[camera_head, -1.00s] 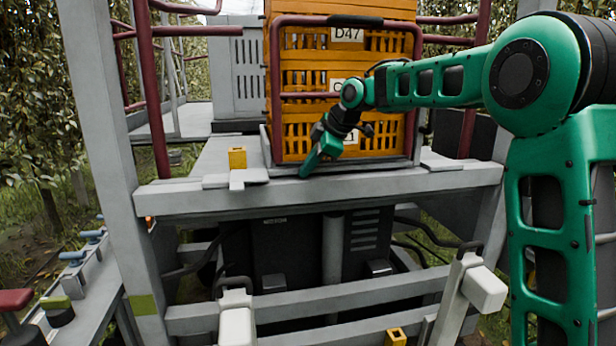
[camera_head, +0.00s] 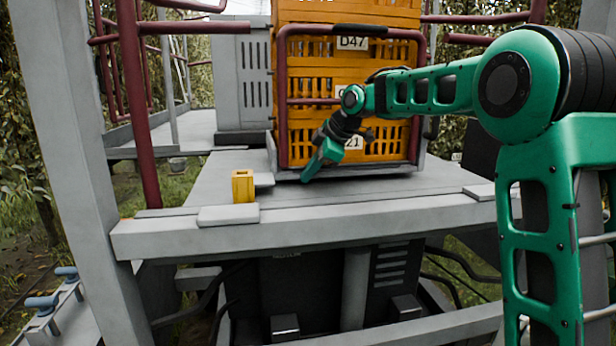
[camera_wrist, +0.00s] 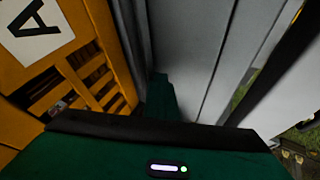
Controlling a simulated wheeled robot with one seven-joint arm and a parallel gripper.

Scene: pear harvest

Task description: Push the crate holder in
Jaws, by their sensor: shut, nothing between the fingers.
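The crate holder (camera_head: 423,110) is a dark red frame with a black top grip and a low grey base tray. It stands upright on the grey platform, set back from the front edge, and carries stacked orange crates (camera_head: 395,95). My gripper (camera_head: 311,176) is shut and empty, pointing down at the lower left front of the holder, close to its base. I cannot tell whether the fingertips touch it. In the wrist view, an orange crate (camera_wrist: 85,75) with a white label is at the left, and a green finger (camera_wrist: 160,100) is at the middle.
A yellow block (camera_head: 243,186) stands on the platform left of the holder, near a flat grey plate (camera_head: 228,215). A grey slotted cabinet (camera_head: 240,80) is behind left. Red rails and a post (camera_head: 137,110) flank the opening. Bare platform (camera_head: 370,202) lies in front of the holder.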

